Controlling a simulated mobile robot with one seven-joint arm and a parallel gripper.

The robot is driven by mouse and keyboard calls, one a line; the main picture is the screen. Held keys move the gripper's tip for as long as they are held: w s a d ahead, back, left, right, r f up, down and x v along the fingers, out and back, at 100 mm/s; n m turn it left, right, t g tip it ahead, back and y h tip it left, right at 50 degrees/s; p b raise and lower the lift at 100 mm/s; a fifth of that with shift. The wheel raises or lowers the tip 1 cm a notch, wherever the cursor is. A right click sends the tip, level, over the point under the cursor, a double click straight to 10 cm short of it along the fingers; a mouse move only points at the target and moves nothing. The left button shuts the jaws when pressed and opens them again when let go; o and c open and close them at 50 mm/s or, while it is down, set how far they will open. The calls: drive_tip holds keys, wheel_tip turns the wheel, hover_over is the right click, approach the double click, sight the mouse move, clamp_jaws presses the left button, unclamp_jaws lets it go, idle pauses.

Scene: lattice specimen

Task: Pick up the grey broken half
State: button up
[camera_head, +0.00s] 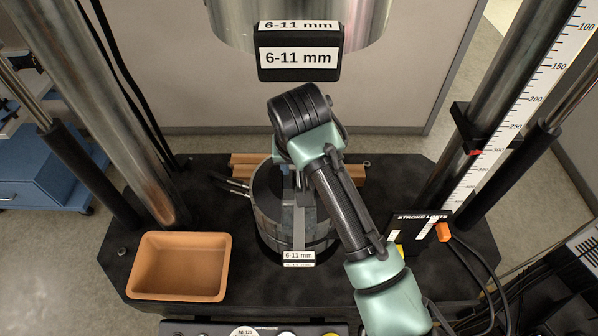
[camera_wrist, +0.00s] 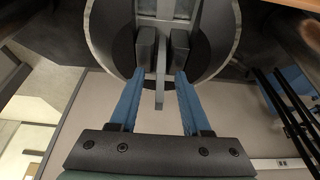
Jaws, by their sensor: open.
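A thin grey bar, apparently the grey broken half (camera_wrist: 160,88), sticks out between two dark grip blocks in the wrist view. The blocks sit inside a round metal grip head (camera_wrist: 97,35), which seems to be the lower grip (camera_head: 268,212) in the head view. My gripper (camera_wrist: 160,74) is open, with one blue finger on each side of the bar and a clear gap on both sides. Its tips appear near the grip blocks; I cannot tell whether they touch.
An empty orange tray (camera_head: 181,291) lies left on the black machine bed (camera_head: 95,262). Thick columns (camera_head: 107,90) stand at both sides. An upper grip with a "6-11 mm" label (camera_head: 299,57) hangs above my arm. A stroke limits box (camera_head: 420,232) with cables is at right.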

drive_tip(key=shift+f, duration=0.15)
clamp_jaws()
drive_tip(key=shift+r, duration=0.2)
idle(0.3)
